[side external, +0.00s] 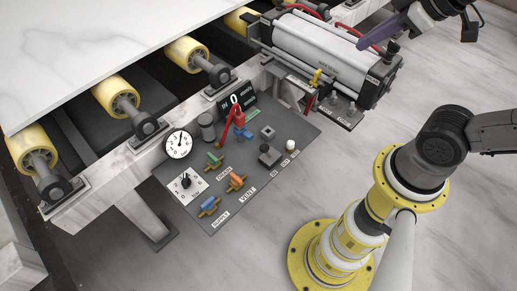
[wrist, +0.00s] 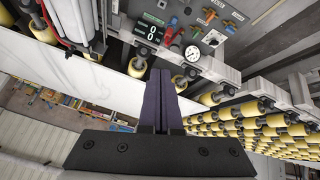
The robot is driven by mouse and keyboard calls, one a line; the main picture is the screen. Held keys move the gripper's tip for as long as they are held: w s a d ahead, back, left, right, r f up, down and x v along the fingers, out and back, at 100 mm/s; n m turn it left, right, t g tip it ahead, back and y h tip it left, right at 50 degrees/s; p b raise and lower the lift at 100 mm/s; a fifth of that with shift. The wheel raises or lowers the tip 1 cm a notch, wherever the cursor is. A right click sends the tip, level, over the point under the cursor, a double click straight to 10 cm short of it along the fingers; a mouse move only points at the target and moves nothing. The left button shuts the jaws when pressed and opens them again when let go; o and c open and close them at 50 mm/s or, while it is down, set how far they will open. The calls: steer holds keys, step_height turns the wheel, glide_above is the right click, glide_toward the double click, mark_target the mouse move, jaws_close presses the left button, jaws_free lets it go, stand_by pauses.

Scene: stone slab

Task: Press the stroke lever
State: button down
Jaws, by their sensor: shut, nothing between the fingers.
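My gripper (side external: 365,44) has dark purple fingers. It is at the upper right of the side external view, beside and apparently above the grey cylinder unit. In the wrist view its fingers (wrist: 160,74) are together with nothing between them. A red lever (side external: 231,119) stands on the dark control panel (side external: 222,163), near the digital display (side external: 237,101). Part of the red lever shows in the wrist view (wrist: 172,36). I cannot read a stroke label, so I cannot tell for certain which handle is the stroke lever. My gripper is well away from the panel.
The panel carries blue (side external: 208,204), orange (side external: 236,182) and green (side external: 214,160) valves, a round gauge (side external: 179,143) and a black knob (side external: 268,155). The cylinder unit (side external: 320,50) has red hoses. Yellow rollers (side external: 117,94) support the white slab (side external: 80,40).

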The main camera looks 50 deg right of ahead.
steer(key=w+a+n, duration=0.2)
steer(key=w+n, duration=0.4)
steer(key=w, duration=0.5)
steer(key=n+g, duration=0.2)
steer(key=n, duration=0.3)
glide_above(267, 152)
steer(key=w, duration=0.4)
step_height(267, 152, down, 11)
steer(key=s+a+f+n+g, duration=0.1)
steer(key=a+f+g, duration=0.1)
steer(key=f, duration=0.9)
steer(key=s+a+f+n+g, duration=0.1)
steer(key=a+f+n+g, duration=0.1)
steer(key=f, duration=1)
steer(key=a+g, duration=0.1)
steer(key=a, duration=0.1)
steer(key=shift+s+a+f, duration=0.25)
steer(key=shift+s+a, duration=0.05)
steer(key=d+f, duration=0.4)
steer(key=f, duration=0.4)
steer(key=shift+f, duration=0.3)
